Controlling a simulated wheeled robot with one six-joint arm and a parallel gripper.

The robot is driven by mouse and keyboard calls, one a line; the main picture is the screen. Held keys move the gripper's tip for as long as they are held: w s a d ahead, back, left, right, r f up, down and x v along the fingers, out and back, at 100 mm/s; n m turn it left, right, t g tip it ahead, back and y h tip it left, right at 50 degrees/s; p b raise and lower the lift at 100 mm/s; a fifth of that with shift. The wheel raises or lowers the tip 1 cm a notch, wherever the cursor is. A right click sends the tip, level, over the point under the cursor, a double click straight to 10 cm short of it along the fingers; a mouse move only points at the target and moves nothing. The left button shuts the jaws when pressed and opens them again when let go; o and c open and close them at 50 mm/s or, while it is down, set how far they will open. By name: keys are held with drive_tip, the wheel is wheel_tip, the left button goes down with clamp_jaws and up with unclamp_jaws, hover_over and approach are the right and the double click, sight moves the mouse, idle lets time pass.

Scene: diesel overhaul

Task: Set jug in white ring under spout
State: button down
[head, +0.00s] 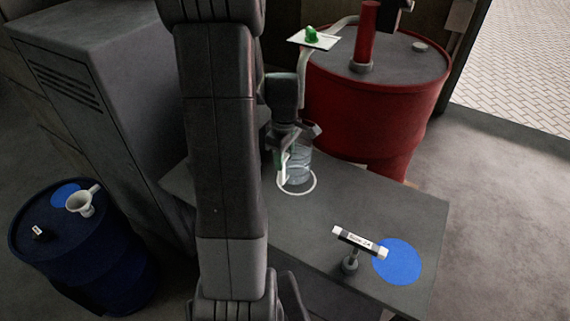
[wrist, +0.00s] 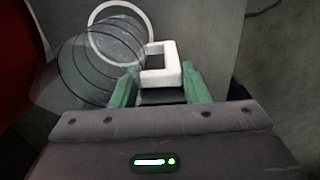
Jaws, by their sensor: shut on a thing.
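The clear ribbed jug (head: 299,168) has a white handle. It looks roughly upright over the white ring (head: 313,188) on the grey bench, partly covering it. My gripper (head: 282,160) is shut on the jug's handle, which shows between the green fingertips (wrist: 160,92) in the wrist view. There the clear jug (wrist: 98,75) overlaps the white ring (wrist: 147,22). I cannot tell whether the jug's base touches the bench. The pale spout pipe (head: 303,68) comes from the red drum's pump and bends down above the jug; my wrist hides part of that area.
The red drum (head: 390,110) stands behind the bench (head: 225,195). A gauge-like labelled bar on a stand (head: 352,262) and a blue disc (head: 398,262) are at the bench's right. The bench between is clear.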

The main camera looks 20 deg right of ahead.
wheel_tip(320, 180, down, 3)
drive_tip(key=shift+r, duration=0.1)
drive_tip(key=shift+w+d+f+p, duration=0.15)
drive_tip(key=shift+f+p, duration=0.25)
drive_tip(key=shift+f, duration=0.25)
drive_tip(key=shift+f, duration=0.15)
drive_tip(key=c, duration=0.8)
unclamp_jaws()
wheel_tip(320, 180, up, 12)
drive_tip(key=shift+r, duration=0.25)
